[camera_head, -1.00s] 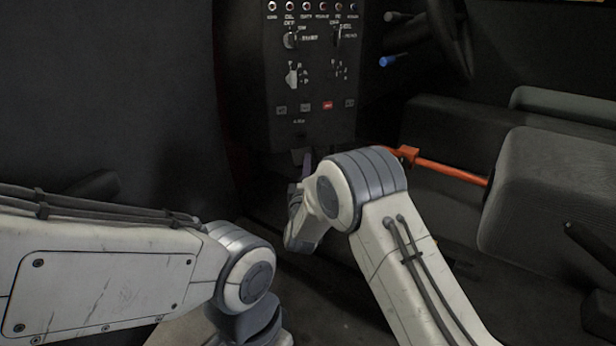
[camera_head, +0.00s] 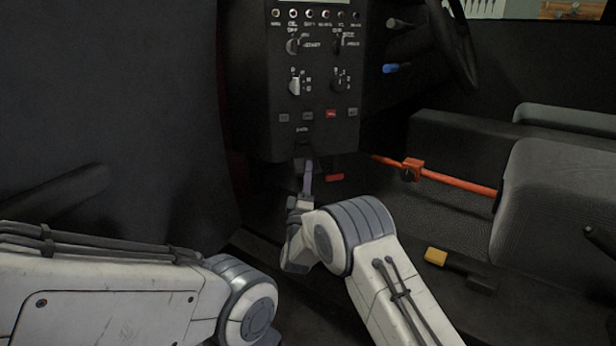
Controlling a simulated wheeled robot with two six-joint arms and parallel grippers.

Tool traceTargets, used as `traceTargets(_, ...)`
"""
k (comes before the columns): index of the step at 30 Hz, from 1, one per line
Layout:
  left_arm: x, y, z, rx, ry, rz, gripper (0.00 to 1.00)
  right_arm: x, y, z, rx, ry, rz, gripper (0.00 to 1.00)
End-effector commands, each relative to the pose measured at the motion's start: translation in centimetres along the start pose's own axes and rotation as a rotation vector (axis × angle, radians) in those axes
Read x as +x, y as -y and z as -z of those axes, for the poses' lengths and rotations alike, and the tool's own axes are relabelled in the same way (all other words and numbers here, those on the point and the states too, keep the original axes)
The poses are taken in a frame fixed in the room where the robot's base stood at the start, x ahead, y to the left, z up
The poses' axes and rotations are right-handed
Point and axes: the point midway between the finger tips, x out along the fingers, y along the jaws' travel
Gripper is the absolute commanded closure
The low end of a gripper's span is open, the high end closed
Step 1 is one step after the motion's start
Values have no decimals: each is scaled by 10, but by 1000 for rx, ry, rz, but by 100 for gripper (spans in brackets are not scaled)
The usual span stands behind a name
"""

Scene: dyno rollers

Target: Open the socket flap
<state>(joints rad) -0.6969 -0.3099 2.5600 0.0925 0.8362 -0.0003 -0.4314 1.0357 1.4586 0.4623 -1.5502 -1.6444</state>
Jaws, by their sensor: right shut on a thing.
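The black control panel (camera_head: 312,82) hangs at the top centre, with toggles, knobs and small buttons on its face. At its lower edge is a dark part, the socket flap (camera_head: 303,152), small and hard to make out. My right gripper (camera_head: 307,172) reaches up to it from below, a slim purple-grey finger showing, and is shut on it. How the fingers sit on the flap, and its angle, are too dark to tell. My left arm comes in at the lower left; its gripper is out of view.
An orange bar (camera_head: 455,182) with a clamp crosses to the grey seat (camera_head: 560,200) at the right. A red piece (camera_head: 334,177) lies under the panel. A yellow block (camera_head: 435,256) is on the dark sill. A steering wheel (camera_head: 458,45) is at the upper right.

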Motion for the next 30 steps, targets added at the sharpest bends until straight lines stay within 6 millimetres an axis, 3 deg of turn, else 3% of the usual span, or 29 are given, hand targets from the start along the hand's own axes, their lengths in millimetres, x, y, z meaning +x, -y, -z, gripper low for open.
traceTargets(3, 0, 0, 0, 0, 0, 0, 50, 1, -1, 1, 1, -3, 1, 100)
traceTargets(4, 0, 0, 0, 0, 0, 0, 50, 1, 0, 1, 1, -3, 1, 61)
traceTargets(6, 0, 0, 0, 0, 0, 0, 50, 1, 0, 1, 1, -2, 2, 44)
traceTargets(19, -8, -1, 0, 0, 0, 0, 50, -10, 0, 1, -1, -1, 7, 44)
traceTargets(30, -41, -3, 2, 0, 0, 0, 50, -80, -2, 2, -2, -4, 9, 44)
